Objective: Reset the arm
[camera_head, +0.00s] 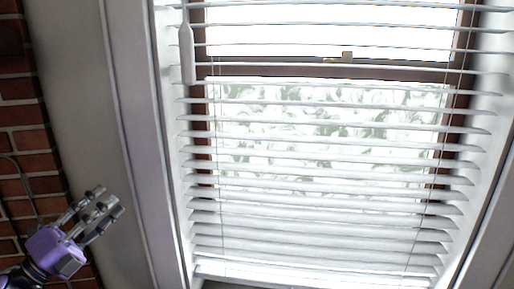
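My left gripper (106,204) is at the lower left, with a purple body and grey metal fingers pointing up and to the right. Its fingers stand apart, and nothing shows between them. It is in front of the brick wall and the pale wall edge, left of the window frame. My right gripper is not in view.
A window with white slatted blinds (320,235) fills the middle and right. A white blind wand (187,53) hangs at its upper left. The white window trim (140,135) stands to the right of my gripper. A red brick wall (25,115) is at the far left.

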